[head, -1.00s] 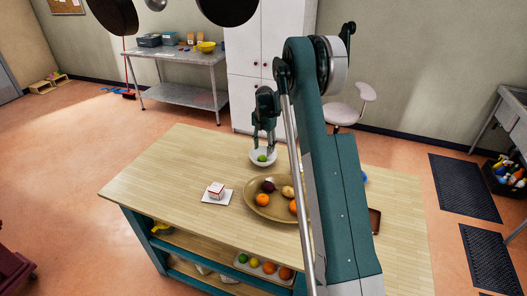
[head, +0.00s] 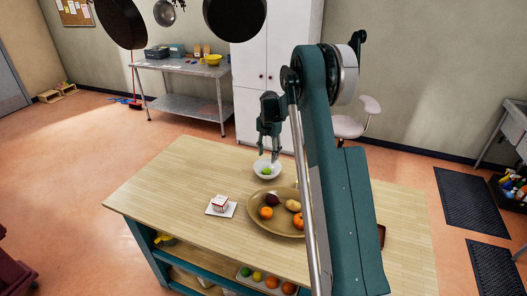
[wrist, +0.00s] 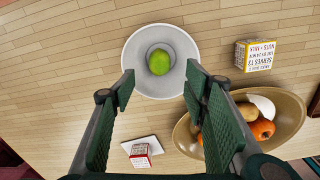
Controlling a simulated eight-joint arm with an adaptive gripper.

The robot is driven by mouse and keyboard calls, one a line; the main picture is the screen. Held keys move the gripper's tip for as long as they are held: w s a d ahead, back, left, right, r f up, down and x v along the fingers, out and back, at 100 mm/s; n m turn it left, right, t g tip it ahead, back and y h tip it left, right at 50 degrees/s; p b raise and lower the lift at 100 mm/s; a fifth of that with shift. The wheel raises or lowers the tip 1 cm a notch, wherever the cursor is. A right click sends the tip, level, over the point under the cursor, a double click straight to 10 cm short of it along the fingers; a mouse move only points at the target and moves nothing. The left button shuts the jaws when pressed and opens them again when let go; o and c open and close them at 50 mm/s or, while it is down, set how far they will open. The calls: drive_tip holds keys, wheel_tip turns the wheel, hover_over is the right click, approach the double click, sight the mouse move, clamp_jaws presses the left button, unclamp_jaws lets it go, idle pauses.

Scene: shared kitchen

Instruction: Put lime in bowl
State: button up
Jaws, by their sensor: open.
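The green lime (head: 267,170) lies inside the small white bowl (head: 256,174) near the far edge of the wooden table. In the wrist view the lime (wrist: 159,62) rests at the middle of the bowl (wrist: 137,82). My gripper (head: 269,156) is just above the bowl, pointing down. The wrist view shows its two fingers (wrist: 160,80) spread apart with nothing between them, clear of the lime.
A brown platter (head: 257,225) with several fruits stands nearer on the table (head: 165,195). A small red and white box (head: 220,202) sits on a white square left of the platter. Another box (wrist: 258,55) is right of the bowl in the wrist view. The table's left part is clear.

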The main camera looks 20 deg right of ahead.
drive_tip(key=s+a+r+m+t+b, duration=0.25)
drive_tip(key=s+a+r+m, duration=0.45)
drive_tip(key=s+r, duration=0.4)
drive_tip(key=s+a+r+m+t+b, duration=0.1)
drive_tip(key=s+a+r+m+b, duration=0.35)
drive_tip(key=s+a+r, duration=0.65)
drive_tip(key=s+a+f+m+t+b, duration=0.25)
drive_tip(key=s+m, duration=0.45)
drive_tip(key=s, duration=1.2)
drive_tip(key=s+a+f+m+b, duration=0.2)
drive_tip(key=s+f+m, duration=0.1)
drive_tip(key=s, duration=0.4)
drive_tip(key=s+a+f+m+t+b, duration=0.1)
drive_tip(key=s+a+f+m+b, duration=0.1)
drive_tip(key=s+f, duration=0.4)
drive_tip(key=shift+s+m, duration=0.4)
drive_tip(key=shift+m, duration=0.15)
